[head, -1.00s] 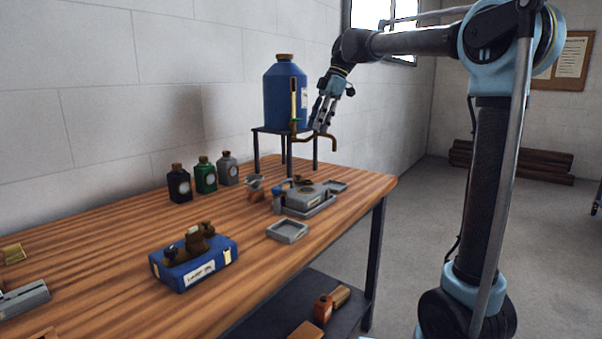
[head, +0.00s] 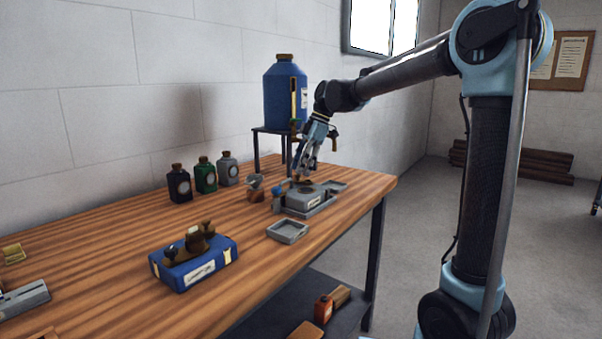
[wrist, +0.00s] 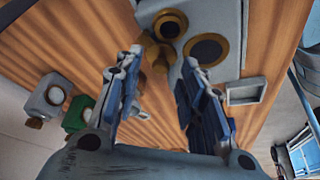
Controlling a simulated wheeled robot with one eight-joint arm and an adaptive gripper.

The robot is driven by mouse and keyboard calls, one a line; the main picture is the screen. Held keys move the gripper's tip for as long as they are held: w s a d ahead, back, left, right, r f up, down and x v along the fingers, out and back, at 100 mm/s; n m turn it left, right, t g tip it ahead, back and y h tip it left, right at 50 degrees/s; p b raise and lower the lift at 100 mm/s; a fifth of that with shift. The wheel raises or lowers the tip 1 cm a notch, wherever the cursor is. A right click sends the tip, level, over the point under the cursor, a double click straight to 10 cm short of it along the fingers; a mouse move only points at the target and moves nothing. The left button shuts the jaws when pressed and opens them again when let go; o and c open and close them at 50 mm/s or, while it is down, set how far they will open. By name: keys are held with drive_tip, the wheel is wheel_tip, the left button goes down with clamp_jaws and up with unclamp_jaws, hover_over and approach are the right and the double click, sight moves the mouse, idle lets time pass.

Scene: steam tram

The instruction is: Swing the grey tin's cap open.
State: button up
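The grey tin (head: 309,200) has a pale label and sits in a shallow grey tray on the bench's far part. In the wrist view, the tin's top (wrist: 228,14) shows two brass-rimmed dark rounds, one (wrist: 208,50) flat and one (wrist: 170,24) by a brass fitting (wrist: 155,56). I cannot tell for certain which piece is the cap or how far it is open. My gripper (head: 304,174) points down just above the tin. In the wrist view, its fingers (wrist: 162,58) are spread with nothing held, near the brass fitting. Contact cannot be made out.
A blue can (head: 284,95) with a tap stands on a dark stand close behind my gripper. Three small bottles (head: 205,175) stand left of the tin. A blue tin (head: 195,270) with brass fittings and an empty grey tray (head: 287,232) are nearer. Bare bench lies between.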

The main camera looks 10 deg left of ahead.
drive_tip(key=shift+x, duration=1.1)
clamp_jaws()
drive_tip(key=shift+a+m, duration=0.1)
drive_tip(key=shift+m, duration=0.2)
drive_tip(key=m, duration=0.1)
drive_tip(key=m+t, duration=0.1)
drive_tip(key=m, duration=0.1)
drive_tip(key=shift+a+t+y, duration=0.3)
drive_tip(key=shift+a, duration=0.1)
drive_tip(key=shift+w+a+m+t, duration=0.15)
drive_tip(key=shift+m+t, duration=0.1)
drive_tip(key=shift+m, duration=0.45)
drive_tip(key=shift+a+m+t, duration=0.15)
drive_tip(key=shift+m+t, duration=0.05)
drive_tip(key=shift+m, duration=0.5)
drive_tip(key=shift+w+a+m+t, duration=0.15)
drive_tip(key=shift+m+t, duration=0.1)
drive_tip(key=shift+m, duration=0.45)
drive_tip(key=shift+s, duration=0.1)
